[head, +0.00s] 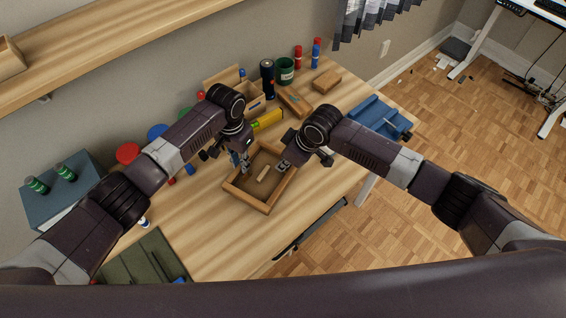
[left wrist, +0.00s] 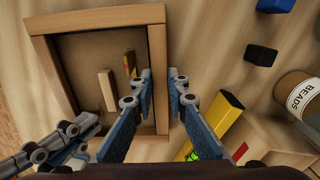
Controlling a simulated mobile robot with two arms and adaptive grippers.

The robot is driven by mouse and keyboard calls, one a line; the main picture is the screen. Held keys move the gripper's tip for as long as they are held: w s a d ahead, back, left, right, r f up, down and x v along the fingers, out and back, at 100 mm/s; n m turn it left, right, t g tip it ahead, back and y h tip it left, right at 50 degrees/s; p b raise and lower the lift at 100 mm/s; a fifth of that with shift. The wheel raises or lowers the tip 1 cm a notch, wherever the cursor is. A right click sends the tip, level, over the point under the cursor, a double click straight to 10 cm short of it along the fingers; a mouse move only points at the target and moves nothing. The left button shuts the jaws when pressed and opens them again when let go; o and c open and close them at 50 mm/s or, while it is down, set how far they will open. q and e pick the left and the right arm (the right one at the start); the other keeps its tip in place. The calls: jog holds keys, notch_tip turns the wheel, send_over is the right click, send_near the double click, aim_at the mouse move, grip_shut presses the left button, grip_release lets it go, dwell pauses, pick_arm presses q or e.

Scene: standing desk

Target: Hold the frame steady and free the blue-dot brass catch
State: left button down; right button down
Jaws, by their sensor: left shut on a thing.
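The wooden frame (head: 237,194) lies on the desk like a shallow tray with a brown panel inside; it also shows in the left wrist view (left wrist: 92,18). My left gripper (head: 243,166) is shut on the frame's wall, with its fingers on either side of it in the left wrist view (left wrist: 162,80). A small brass-coloured piece (left wrist: 130,62) lies inside along that wall, partly hidden by a finger; I see no blue dot on it. A pale wooden bar (left wrist: 107,90) lies on the panel. My right gripper (head: 284,165) is over the frame's opposite side; its opening is unclear.
A yellow level (head: 267,119) lies close behind the frame. A green can (head: 285,71), a dark cylinder (head: 268,79) and small bottles stand at the back. A blue tray (head: 374,118) is at right, a green mat (head: 140,262) at front left. Bare desk lies in front of the frame.

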jog(key=shift+n, duration=0.3)
jog(key=n, duration=0.1)
jog(key=n+g, duration=0.1)
jog(key=n, duration=0.1)
jog(key=shift+w+d+n+g, duration=0.1)
jog(key=shift+w+n+g, duration=0.1)
jog(key=shift+n+g, duration=0.1)
jog(key=n+g, duration=0.1)
jog(key=n, duration=0.1)
jog(key=n+g, duration=0.1)
jog(key=n, duration=0.2)
jog(key=shift+w, duration=0.15)
jog(key=n, duration=0.2)
jog(key=n+g, duration=0.1)
jog(key=n, duration=0.2)
jog(key=shift+w+g, duration=0.1)
jog(key=shift+g, duration=0.2)
jog(key=shift+w+n+g+h, duration=0.15)
jog(key=shift+n+g+h, duration=0.3)
jog(key=shift+n, duration=1.05)
jog(key=shift+n+h, duration=0.25)
jog(key=shift+n, duration=0.25)
jog(key=c, duration=2.2)
grip_release()
jog(key=shift+s, duration=0.2)
jog(key=shift+r, duration=0.1)
